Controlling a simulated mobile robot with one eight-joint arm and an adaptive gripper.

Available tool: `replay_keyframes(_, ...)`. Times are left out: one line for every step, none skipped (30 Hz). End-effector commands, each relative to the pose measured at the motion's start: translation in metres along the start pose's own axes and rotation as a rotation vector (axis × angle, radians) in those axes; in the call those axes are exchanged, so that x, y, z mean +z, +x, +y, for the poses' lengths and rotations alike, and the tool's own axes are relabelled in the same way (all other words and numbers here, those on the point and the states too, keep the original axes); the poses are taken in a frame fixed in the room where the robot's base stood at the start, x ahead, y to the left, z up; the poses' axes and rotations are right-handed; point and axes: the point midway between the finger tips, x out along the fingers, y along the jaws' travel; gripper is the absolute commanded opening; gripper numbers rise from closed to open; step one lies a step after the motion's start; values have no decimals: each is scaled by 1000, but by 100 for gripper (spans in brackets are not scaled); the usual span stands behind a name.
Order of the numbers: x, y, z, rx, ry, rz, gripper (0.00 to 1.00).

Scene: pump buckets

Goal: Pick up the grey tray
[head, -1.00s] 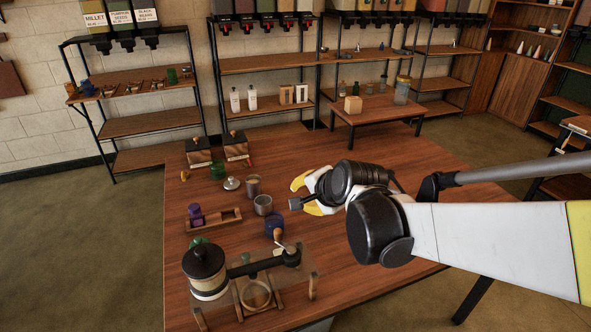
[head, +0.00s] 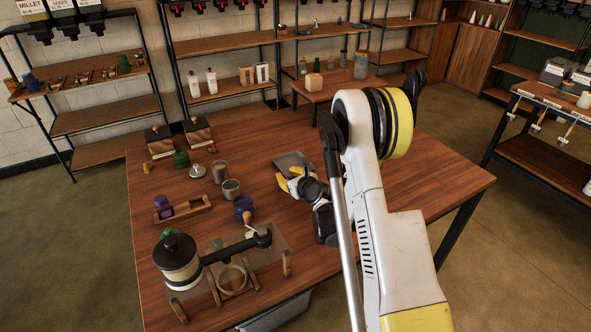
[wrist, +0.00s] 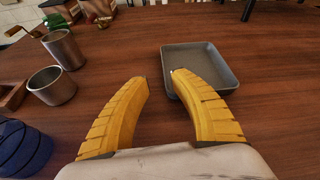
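The grey tray (head: 292,161) is a shallow square tray lying flat on the wooden table, partly hidden by my gripper in the head view. In the wrist view the grey tray (wrist: 200,50) lies ahead and to the right, beyond my fingertips. My gripper (head: 289,178) is just in front of the tray in the head view. In the wrist view my gripper (wrist: 160,74) has its two yellow fingers apart with nothing between them. The right finger overlaps the tray's near left corner in that view. I cannot tell whether it touches.
Two metal cups (wrist: 52,84) (wrist: 64,49) stand to the left. A blue jar (wrist: 20,150) is at the near left. A grinder (head: 178,262) and glass-topped stand (head: 280,242) occupy the table's front left. The table (head: 440,180) is clear at the right.

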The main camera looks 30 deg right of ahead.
Motion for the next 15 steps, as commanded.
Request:
replay_keyframes(-2,9,1,1,-1,0,28)
replay_keyframes(-2,14,1,1,-2,0,28)
replay_keyframes(-2,18,1,1,-3,1,28)
replay_keyframes(-2,21,1,1,-4,1,28)
replay_keyframes(-1,23,1,1,-4,1,28)
replay_keyframes(-1,25,0,1,-4,1,28)
replay_keyframes(-1,28,0,1,-4,1,28)
replay_keyframes(-1,30,0,1,-4,1,28)
replay_keyframes(-1,35,-2,1,-4,1,28)
replay_keyframes(-1,40,-2,1,-4,1,28)
replay_keyframes(-2,45,-4,1,-4,1,28)
replay_keyframes(-1,52,-5,1,-4,1,28)
replay_keyframes(-1,57,-6,1,-4,1,28)
replay_keyframes(-1,62,-6,2,-4,1,28)
replay_keyframes(0,67,-6,2,-4,1,28)
